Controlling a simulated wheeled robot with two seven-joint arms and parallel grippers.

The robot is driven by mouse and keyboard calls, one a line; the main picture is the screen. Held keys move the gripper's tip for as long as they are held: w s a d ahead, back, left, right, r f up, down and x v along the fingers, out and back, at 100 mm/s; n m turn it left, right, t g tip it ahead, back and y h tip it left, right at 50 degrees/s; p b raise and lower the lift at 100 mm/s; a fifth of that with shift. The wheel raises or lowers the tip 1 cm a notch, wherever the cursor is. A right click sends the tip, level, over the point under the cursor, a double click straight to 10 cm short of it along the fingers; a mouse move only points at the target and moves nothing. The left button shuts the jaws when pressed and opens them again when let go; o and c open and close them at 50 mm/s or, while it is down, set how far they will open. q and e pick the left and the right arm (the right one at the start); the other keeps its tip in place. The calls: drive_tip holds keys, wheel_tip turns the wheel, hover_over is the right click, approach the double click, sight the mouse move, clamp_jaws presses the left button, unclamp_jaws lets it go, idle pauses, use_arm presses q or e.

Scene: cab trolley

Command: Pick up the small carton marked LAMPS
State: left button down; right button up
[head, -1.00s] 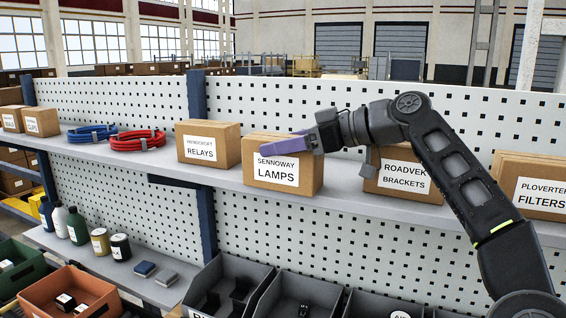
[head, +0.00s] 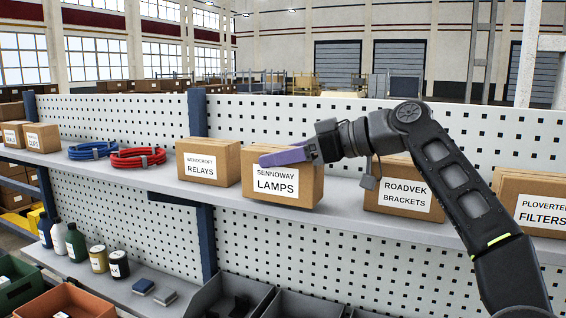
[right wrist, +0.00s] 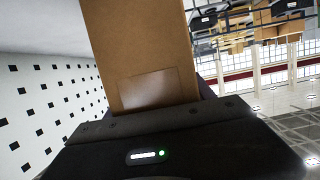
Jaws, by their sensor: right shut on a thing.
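The LAMPS carton (head: 311,187) is a small brown box with a white label reading SENNOWAY LAMPS, in the middle of the head view. My right gripper (head: 287,157) comes in from the right and is shut on its upper part, with a purple finger across the front top edge. The carton is upright and looks slightly raised over the shelf, though the gap is hard to see. In the right wrist view the carton's brown face (right wrist: 145,45) fills the space past the gripper. My left gripper is not in view.
The RELAYS carton (head: 229,164) stands close to the left on the grey shelf (head: 345,217). The BRACKETS carton (head: 385,170) stands to the right, partly behind my right arm. A perforated panel (head: 262,117) rises behind. Dark bins (head: 300,304) sit below.

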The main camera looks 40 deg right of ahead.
drive_tip(key=shift+a+r, duration=0.1)
drive_tip(key=shift+r, duration=2.65)
drive_tip(key=s+a+b, duration=0.4)
drive_tip(key=a+b, duration=0.1)
drive_tip(key=a, duration=0.3)
drive_tip(key=s+a+b, duration=0.4)
drive_tip(key=s+a, duration=0.1)
drive_tip(key=a, duration=0.4)
drive_tip(key=shift+a+b, duration=0.15)
drive_tip(key=shift+b, duration=0.25)
